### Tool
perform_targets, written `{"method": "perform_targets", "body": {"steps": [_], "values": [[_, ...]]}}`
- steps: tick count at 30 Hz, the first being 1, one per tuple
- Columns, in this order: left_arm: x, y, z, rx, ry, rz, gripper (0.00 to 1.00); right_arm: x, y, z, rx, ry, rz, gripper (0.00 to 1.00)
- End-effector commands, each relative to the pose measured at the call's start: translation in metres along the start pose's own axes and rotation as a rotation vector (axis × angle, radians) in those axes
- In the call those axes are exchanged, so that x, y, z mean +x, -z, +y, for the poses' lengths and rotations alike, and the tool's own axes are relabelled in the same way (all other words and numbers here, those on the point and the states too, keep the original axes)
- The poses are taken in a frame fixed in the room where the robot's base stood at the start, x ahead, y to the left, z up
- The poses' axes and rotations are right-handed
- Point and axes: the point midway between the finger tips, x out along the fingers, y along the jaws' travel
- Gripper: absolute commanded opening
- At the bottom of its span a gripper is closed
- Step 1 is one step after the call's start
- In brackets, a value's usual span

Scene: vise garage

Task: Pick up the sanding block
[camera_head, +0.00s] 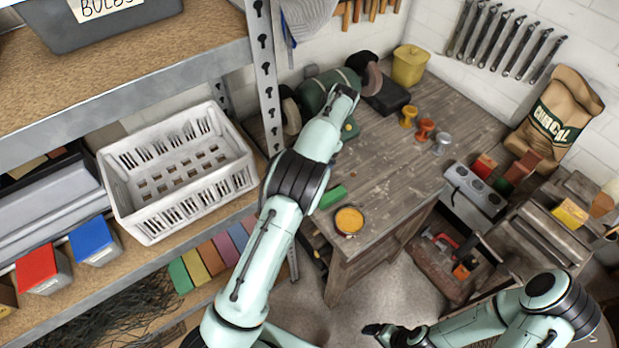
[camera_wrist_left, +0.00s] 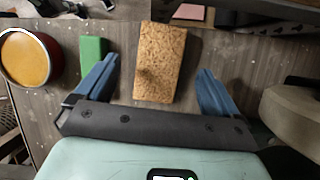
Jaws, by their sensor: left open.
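A tan, speckled cork-like block (camera_wrist_left: 160,62), which looks like the sanding block, lies on the grey wooden bench in the left wrist view. My left gripper (camera_wrist_left: 156,74) is open, with one blue finger on each side of the block and a visible gap to each. I cannot tell how far above the bench the fingertips are. In the head view my left arm hides this block and the left gripper. My right gripper (camera_head: 380,331) is at the bottom of the head view, small and dark; its jaws are unclear.
A green block (camera_wrist_left: 93,58) lies just left of the left finger, touching or nearly touching it. A round tin with orange-yellow contents (camera_head: 348,220) stands near the bench corner. A white crate (camera_head: 180,215) is on the shelf at left. The bench's middle (camera_head: 395,160) is clear.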

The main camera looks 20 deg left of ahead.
Motion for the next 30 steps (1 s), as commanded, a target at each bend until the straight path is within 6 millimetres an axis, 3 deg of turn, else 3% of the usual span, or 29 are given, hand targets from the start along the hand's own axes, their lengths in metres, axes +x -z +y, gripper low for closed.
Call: {"method": "perform_targets", "body": {"steps": [5,12,19,20,24,25,30], "values": [[0.013,0.004,0.001,0.0,0.0,-0.003,0.96,0.003,-0.003,0.002,0.001,-0.001,-0.003,0.89],[0.049,0.011,0.002,0.0,-0.001,-0.002,0.96,0.015,-0.013,0.01,0.006,-0.005,-0.015,0.89],[0.05,0.011,0.0,0.0,0.001,0.001,0.96,0.014,-0.012,0.009,0.005,-0.005,-0.015,0.89],[0.05,0.011,0.0,0.0,0.001,0.001,0.93,0.014,-0.012,0.009,0.005,-0.005,-0.015,0.89],[0.049,0.011,0.0,0.0,0.001,0.001,0.47,0.014,-0.012,0.009,0.005,-0.005,-0.014,0.89],[0.049,0.011,0.0,0.0,0.001,0.001,0.4,0.014,-0.012,0.009,0.005,-0.005,-0.014,0.89],[0.049,0.011,0.0,0.0,0.002,0.001,0.4,0.014,-0.012,0.009,0.005,-0.005,-0.014,0.89]]}}
